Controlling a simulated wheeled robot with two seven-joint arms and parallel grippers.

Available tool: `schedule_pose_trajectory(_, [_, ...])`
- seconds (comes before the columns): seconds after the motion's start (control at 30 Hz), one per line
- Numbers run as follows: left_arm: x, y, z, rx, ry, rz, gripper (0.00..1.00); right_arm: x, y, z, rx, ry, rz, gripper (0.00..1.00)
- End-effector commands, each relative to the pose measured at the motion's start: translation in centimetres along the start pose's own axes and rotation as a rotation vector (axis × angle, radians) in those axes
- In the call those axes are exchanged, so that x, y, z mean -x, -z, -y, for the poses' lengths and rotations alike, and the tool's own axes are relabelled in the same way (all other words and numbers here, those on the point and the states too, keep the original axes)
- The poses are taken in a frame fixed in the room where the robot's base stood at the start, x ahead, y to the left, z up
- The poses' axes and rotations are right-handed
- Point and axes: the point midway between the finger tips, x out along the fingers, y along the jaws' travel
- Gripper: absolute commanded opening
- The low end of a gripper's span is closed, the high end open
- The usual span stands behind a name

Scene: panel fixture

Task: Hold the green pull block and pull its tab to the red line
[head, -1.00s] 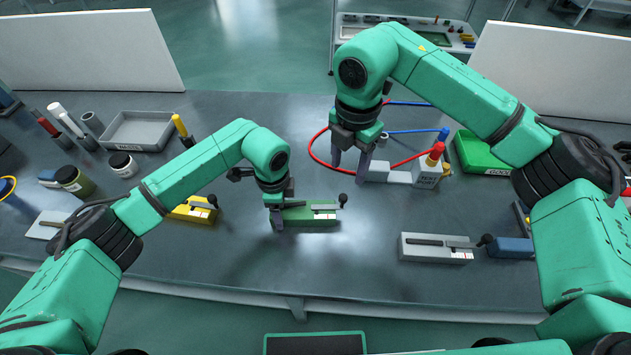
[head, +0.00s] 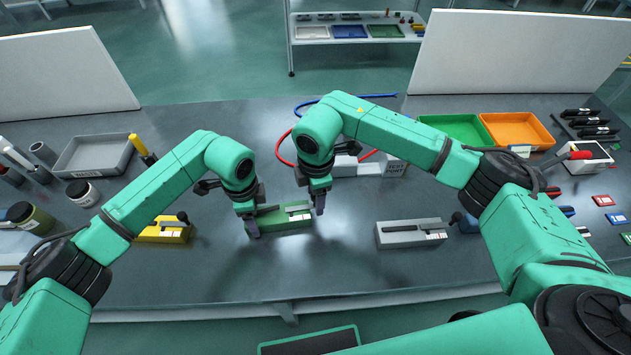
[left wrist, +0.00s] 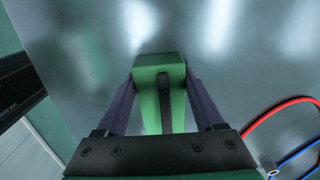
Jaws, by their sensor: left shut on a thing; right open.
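The green pull block (head: 277,221) lies on the table in the middle of the head view. It has a dark slot and bar on top and a white scale patch (head: 298,217) near its right end; I cannot make out a red line. My left gripper (head: 252,226) is shut on the block's left part. In the left wrist view the block (left wrist: 158,68) sits between the fingers (left wrist: 160,100). My right gripper (head: 311,201) is open, fingers down, at the block's right end. It hides the tab's knob, and I cannot tell whether it touches it.
A yellow block (head: 165,231) stands to the left and a grey block (head: 412,233) to the right, each with a black knob. Red and blue cables (left wrist: 285,118) lie behind with a grey fixture (head: 370,167). The front table strip is clear.

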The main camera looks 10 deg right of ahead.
Motion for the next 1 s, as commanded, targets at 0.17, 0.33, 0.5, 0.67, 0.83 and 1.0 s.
schedule_pose_trajectory(0.17, [0.07, 0.04, 0.03, 0.0, 0.001, -0.002, 0.0, -0.63, 0.04, -0.01, 0.001, -0.001, -0.001, 0.62])
schedule_pose_trajectory(0.33, [0.07, 0.05, 0.03, 0.0, 0.001, -0.002, 0.0, -0.6, 0.03, -0.01, 0.001, -0.001, -0.001, 0.5])
schedule_pose_trajectory(0.5, [0.07, 0.04, 0.03, 0.0, 0.001, -0.002, 0.0, -0.58, 0.03, -0.02, 0.001, -0.001, -0.001, 0.0])
schedule_pose_trajectory(0.67, [0.07, 0.04, 0.03, 0.0, 0.001, -0.001, 0.0, -0.57, -0.03, -0.01, 0.001, -0.001, -0.001, 0.0])
schedule_pose_trajectory(0.83, [0.06, 0.03, 0.02, 0.0, 0.001, -0.001, 0.0, -0.56, -0.38, 0.03, 0.0, -0.001, 0.0, 0.0])
schedule_pose_trajectory(1.0, [0.05, 0.02, 0.02, 0.0, 0.001, -0.001, 0.0, -0.56, -0.71, 0.07, 0.0, -0.001, -0.001, 0.0])
